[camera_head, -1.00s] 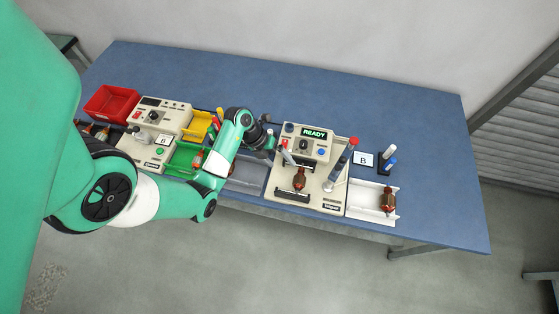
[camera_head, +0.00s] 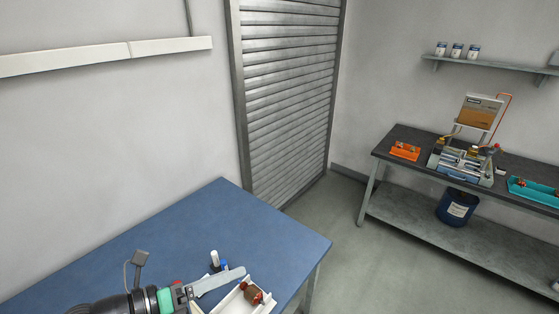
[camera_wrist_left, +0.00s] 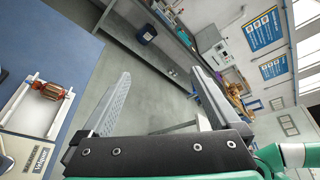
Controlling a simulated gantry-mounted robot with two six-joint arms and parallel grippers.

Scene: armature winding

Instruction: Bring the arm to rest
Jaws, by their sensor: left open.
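My left gripper (camera_head: 212,284) shows at the bottom of the head view, above the right part of the blue table (camera_head: 190,228), beside the white tray. In the left wrist view its two grey fingers (camera_wrist_left: 163,80) are wide apart with nothing between them. An armature with copper windings (camera_head: 253,294) lies in the white tray (camera_head: 232,302); it also shows at the left of the left wrist view (camera_wrist_left: 48,90), apart from the fingers. My right gripper is not in view.
A white-capped marker (camera_head: 214,259) and a blue one stand behind the tray. Part of a cream tester (camera_wrist_left: 28,152) shows in the left wrist view. A dark bench (camera_head: 440,150) with a winding machine (camera_head: 466,160) stands at the right, with open floor (camera_head: 320,225) between.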

